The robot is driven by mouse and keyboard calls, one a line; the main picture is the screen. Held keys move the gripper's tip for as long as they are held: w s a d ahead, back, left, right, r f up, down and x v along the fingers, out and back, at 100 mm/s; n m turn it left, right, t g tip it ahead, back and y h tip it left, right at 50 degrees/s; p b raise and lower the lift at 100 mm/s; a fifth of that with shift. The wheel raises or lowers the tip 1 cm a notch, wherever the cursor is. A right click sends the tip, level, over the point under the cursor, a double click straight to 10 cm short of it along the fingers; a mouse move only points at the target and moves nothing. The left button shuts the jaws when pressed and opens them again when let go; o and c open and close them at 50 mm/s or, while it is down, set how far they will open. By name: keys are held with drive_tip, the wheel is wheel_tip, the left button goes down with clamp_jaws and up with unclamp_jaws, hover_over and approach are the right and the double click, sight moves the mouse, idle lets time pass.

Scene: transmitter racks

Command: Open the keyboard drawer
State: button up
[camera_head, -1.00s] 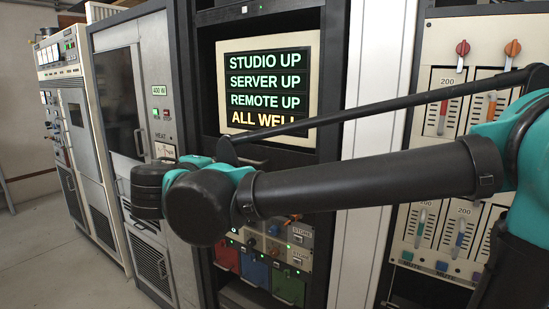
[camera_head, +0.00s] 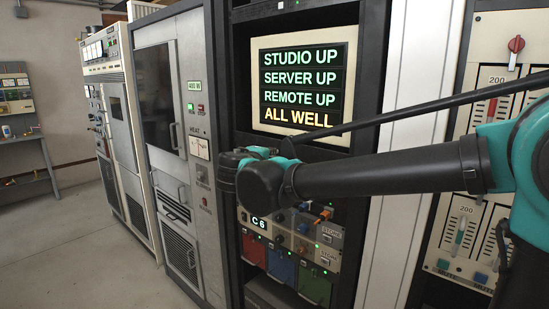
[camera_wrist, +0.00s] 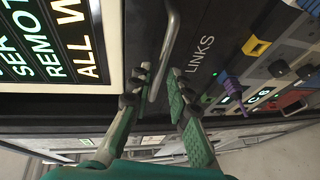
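In the wrist view, turned on its side, a dark panel lies between the lit status screen and a strip lettered LINKS. It carries a long metal bar handle (camera_wrist: 166,55) and looks like the keyboard drawer (camera_wrist: 146,28), which is closed as far as I can see. My gripper (camera_wrist: 160,76) is open, with one padded finger on each side of the handle's line. I cannot tell whether either finger touches it. In the head view my arm hides the drawer and the gripper, just below the status screen (camera_head: 300,88).
Below in the rack are a control row with a C 6 display (camera_head: 258,222) and red (camera_head: 254,250), blue (camera_head: 282,266) and green (camera_head: 314,284) panels. A purple plug (camera_wrist: 232,86) sits near the gripper. A grey cabinet (camera_head: 165,130) stands left. Floor at left is clear.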

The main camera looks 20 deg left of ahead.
drive_tip(key=shift+w+f, duration=0.15)
drive_tip(key=shift+w, duration=0.6)
drive_tip(key=shift+w+f, duration=0.1)
drive_tip(key=shift+w, duration=0.6)
clamp_jaws()
